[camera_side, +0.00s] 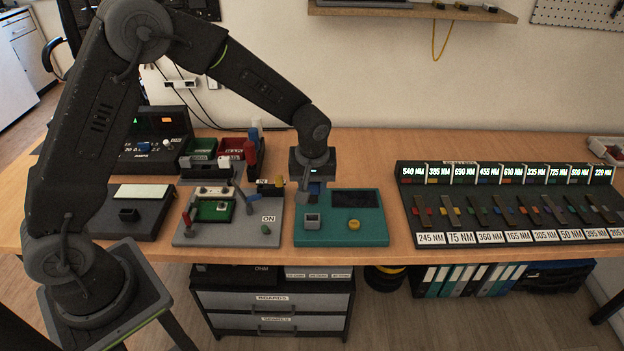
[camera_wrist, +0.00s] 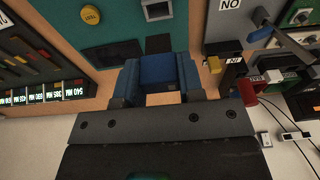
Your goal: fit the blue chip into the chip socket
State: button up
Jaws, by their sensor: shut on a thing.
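My gripper (camera_side: 313,188) hangs low over the back edge of the teal device (camera_side: 345,236). It is shut on the blue chip (camera_wrist: 158,71), which shows between the fingers in the wrist view; in the side view it is mostly hidden. A grey square holder (camera_side: 312,221) with a dark opening sits on the teal device, just in front of the gripper; the wrist view shows it too (camera_wrist: 157,10). A green board (camera_side: 214,210) lies on the grey plate (camera_side: 187,238) to the left. I cannot tell which of these is the chip socket.
The teal device has a dark screen (camera_side: 356,199) and a yellow knob (camera_side: 354,225). A blue lever (camera_side: 250,198) stands up on the grey plate. Red (camera_side: 238,146) and green bins are behind. A labelled rack (camera_side: 508,203) stands right, with bare table between.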

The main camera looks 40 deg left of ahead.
aim_at(312, 193)
jog(key=shift+f, duration=2.2)
jog(key=shift+f, duration=1.9)
jog(key=o, duration=1.1)
jog(key=shift+c, duration=0.2)
notch_tip(312, 193, up, 14)
jog(key=s+d, duration=0.1)
jog(key=shift+s+d+f, duration=0.15)
jog(key=shift+s+d, duration=0.1)
